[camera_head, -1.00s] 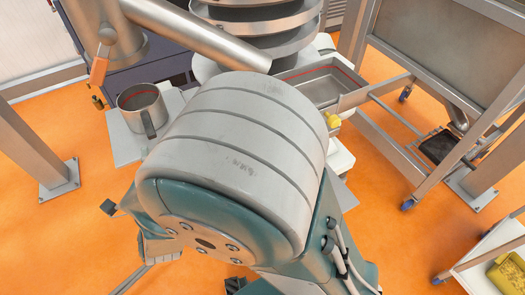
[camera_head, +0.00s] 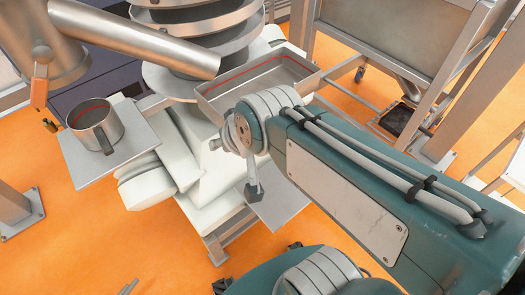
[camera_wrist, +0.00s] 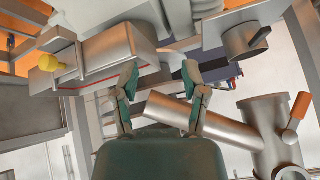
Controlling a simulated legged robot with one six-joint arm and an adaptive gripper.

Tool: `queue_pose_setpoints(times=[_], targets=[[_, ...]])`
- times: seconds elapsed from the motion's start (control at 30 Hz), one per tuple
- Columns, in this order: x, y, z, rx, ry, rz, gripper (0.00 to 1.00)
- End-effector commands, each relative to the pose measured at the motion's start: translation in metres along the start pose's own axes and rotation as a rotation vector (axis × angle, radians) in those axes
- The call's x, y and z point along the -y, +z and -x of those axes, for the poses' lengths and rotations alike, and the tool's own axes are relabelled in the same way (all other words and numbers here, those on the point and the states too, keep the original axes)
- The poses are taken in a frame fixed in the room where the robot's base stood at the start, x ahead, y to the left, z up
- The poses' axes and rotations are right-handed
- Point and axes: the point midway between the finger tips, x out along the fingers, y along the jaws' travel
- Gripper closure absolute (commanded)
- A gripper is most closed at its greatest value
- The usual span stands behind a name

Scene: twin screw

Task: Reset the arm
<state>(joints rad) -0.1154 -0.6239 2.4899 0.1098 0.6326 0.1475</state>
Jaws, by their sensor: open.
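My gripper (camera_wrist: 160,78) is open and empty in the wrist view, its two green fingers spread apart with nothing between them. My arm crosses the right and lower part of the head view, and the gripper cannot be made out clearly there. A rectangular metal tray (camera_head: 208,101) with a red line inside sits below the spiral metal column; it also shows at upper left in the wrist view (camera_wrist: 118,45). A metal mug (camera_head: 97,125) with a red line inside stands upright on a plate at left; it also shows at upper right in the wrist view (camera_wrist: 240,38). My gripper appears apart from both.
A thick metal pipe (camera_head: 140,42) slants in from the upper left beside an orange-handled valve (camera_head: 40,90). The spiral column (camera_head: 195,45) stands at the top. A metal frame (camera_head: 425,55) stands at upper right. Orange floor is open at lower left. A yellow knob (camera_wrist: 53,66) is near the tray.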

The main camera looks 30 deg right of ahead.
Motion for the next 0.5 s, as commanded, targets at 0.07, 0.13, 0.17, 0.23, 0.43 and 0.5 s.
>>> queue_pose_setpoints(times=[0.07, 0.13, 0.17, 0.23, 0.43, 0.5], targets=[[-0.023, 0.015, 0.018, 0.048, 0.068, 0.059, 0.43], [-0.036, 0.026, 0.029, 0.089, 0.11, 0.099, 0.43], [-0.04, 0.03, 0.032, 0.103, 0.123, 0.11, 0.43], [-0.046, 0.036, 0.037, 0.126, 0.141, 0.128, 0.43], [-0.047, 0.038, 0.038, 0.137, 0.146, 0.136, 0.43], [-0.047, 0.038, 0.038, 0.136, 0.146, 0.135, 0.43]])
